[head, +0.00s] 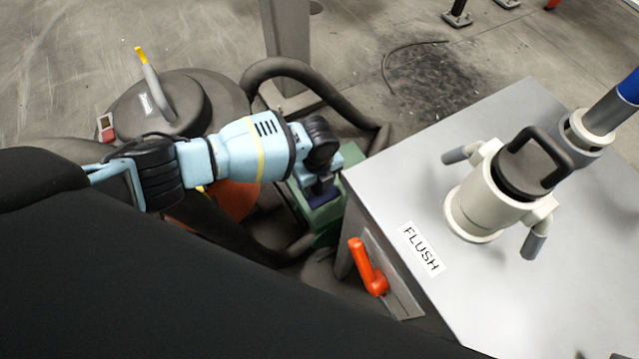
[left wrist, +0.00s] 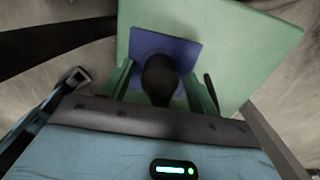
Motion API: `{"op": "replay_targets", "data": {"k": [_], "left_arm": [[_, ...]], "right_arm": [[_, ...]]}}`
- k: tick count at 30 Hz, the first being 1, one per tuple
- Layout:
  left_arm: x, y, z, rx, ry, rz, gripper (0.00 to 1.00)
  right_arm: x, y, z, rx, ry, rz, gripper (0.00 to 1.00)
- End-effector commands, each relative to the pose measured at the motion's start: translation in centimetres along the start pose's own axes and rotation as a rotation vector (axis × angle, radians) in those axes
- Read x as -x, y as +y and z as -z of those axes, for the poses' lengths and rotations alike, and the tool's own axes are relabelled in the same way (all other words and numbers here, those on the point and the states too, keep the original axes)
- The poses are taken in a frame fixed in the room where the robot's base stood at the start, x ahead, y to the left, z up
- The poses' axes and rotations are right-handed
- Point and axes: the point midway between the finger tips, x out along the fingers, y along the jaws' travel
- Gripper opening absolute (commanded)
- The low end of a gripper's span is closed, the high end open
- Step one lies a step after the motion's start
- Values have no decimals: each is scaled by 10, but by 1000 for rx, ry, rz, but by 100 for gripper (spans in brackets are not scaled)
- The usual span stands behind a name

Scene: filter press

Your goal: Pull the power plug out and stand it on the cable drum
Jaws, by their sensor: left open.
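My left gripper (head: 319,188) points down over a green box (head: 329,226) beside the metal cabinet. In the left wrist view its two fingers (left wrist: 160,84) stand open, one on each side of a dark, round-topped plug (left wrist: 160,76). The plug stands on a blue square plate (left wrist: 190,48) on the green box's face (left wrist: 255,45). I cannot tell whether the fingers touch the plug. In the head view the plug is hidden by my wrist. An orange round part (head: 234,199), perhaps the cable drum, shows partly behind my left arm. My right gripper is not in view.
The grey cabinet (head: 560,300) at right carries a FLUSH label (head: 422,248), a red-orange lever (head: 368,267) and a cream coupling (head: 490,200) with side handles. A dark lidded drum (head: 215,95) and thick black hose (head: 285,68) crowd my left arm.

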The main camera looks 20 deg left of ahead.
Motion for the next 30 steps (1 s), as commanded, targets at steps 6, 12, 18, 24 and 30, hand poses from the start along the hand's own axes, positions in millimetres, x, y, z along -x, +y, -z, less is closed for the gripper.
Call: {"op": "replay_targets", "data": {"k": [6,12,18,24,30], "left_arm": [[0,0,0,0,0,0,60],[0,0,0,0,0,0,60],[0,0,0,0,0,0,60],[0,0,0,0,0,0,60],[0,0,0,0,1,0,60]], "right_arm": [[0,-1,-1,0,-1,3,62],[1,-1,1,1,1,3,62],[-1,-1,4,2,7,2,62],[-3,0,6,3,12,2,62],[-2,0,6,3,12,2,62]]}}
